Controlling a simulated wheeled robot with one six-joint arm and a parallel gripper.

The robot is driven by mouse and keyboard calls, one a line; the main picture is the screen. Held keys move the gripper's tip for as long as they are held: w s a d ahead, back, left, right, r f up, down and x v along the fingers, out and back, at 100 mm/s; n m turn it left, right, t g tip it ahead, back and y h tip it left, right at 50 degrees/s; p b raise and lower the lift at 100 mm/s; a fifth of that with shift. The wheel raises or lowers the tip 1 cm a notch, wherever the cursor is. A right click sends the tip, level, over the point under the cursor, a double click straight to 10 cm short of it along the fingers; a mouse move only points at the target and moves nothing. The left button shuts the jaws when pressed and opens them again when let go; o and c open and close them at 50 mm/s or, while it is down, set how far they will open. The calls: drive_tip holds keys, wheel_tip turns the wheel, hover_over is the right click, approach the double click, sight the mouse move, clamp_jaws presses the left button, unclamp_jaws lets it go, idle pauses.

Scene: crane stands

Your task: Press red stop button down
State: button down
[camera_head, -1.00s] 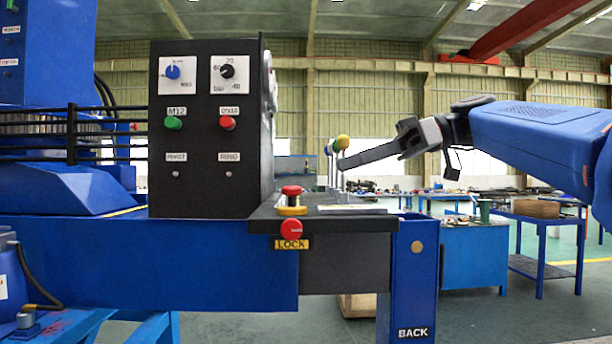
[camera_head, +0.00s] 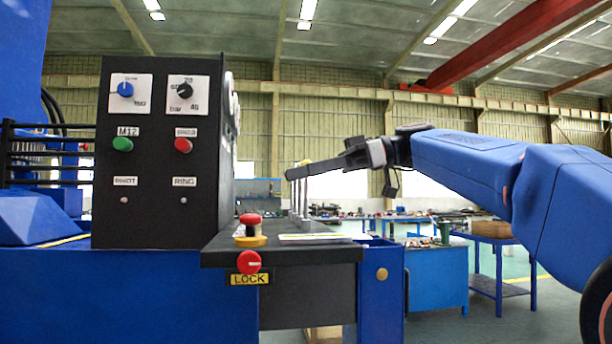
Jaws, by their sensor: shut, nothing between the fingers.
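The red stop button (camera_head: 250,219) is a mushroom head on a yellow base, standing upright on the dark ledge of the console. My gripper (camera_head: 289,174) is shut and empty. Its long dark fingers point left, above and to the right of the red button, apart from it. The fingers are in front of the levers with a yellow knob, which they partly hide.
A second red button (camera_head: 249,262) sits on the ledge's front face above a yellow LOCK label (camera_head: 250,280). The black control panel (camera_head: 160,150) with knobs rises left of the ledge. Thin upright levers (camera_head: 299,202) stand behind the ledge's right part. Blue workbenches (camera_head: 437,278) stand farther back.

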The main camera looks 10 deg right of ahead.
hover_over(251, 220)
drive_tip(key=w+d, duration=0.2)
drive_tip(key=d, duration=0.1)
drive_tip(key=f, duration=0.2)
wheel_tip(251, 220, down, 2)
drive_tip(key=shift+a+f, duration=0.1)
drive_tip(key=shift+f, duration=0.8)
